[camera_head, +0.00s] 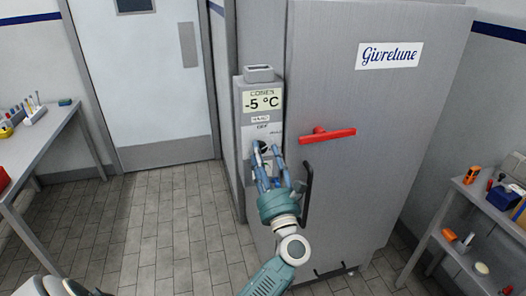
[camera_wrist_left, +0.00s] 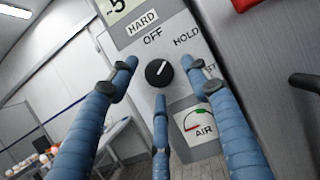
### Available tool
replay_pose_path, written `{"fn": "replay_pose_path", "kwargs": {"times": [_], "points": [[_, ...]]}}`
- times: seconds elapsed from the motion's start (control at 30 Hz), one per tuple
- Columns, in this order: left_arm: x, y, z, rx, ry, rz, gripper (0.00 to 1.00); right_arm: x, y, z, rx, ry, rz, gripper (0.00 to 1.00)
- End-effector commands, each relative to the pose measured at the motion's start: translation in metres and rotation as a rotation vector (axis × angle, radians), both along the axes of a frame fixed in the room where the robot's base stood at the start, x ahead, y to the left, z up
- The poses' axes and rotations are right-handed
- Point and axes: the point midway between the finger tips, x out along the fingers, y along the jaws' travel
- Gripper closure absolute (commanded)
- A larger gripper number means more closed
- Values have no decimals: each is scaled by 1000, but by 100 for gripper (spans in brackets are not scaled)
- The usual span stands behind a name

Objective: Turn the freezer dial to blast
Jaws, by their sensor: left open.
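The black freezer dial (camera_wrist_left: 159,72) sits on the grey control panel (camera_head: 248,132). Its white mark points up and to the right in the left wrist view. Labels reading HARD, OFF and HOLD stand around it; another label at the right is partly hidden, and I cannot read BLAST anywhere. My left gripper (camera_head: 266,150) is in front of the panel at the dial. In the left wrist view its blue fingers (camera_wrist_left: 161,78) are spread around the dial, with visible gaps left and right. I cannot tell whether the lower finger touches it. My right gripper does not show.
A display (camera_head: 262,100) reads -5 °C above the dial. A red handle (camera_head: 327,135) and a black handle (camera_head: 307,190) stick out from the freezer (camera_head: 400,120) to the right. An air gauge (camera_wrist_left: 200,124) is below the dial. A table (camera_head: 40,148) stands left, shelves (camera_head: 470,225) right.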

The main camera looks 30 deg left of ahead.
Motion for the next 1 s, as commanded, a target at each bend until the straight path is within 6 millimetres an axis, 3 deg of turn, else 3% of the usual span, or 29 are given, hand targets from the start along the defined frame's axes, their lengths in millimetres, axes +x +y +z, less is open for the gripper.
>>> {"fn": "replay_pose_path", "kwargs": {"times": [0.3,0.5,0.53,1.0], "points": [[1,2,0,1,1,0,54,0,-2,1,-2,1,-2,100],[1,2,0,1,1,0,94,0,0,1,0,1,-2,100],[1,2,0,1,1,0,97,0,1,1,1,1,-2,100],[0,3,0,70,85,1,97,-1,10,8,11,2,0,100]]}}
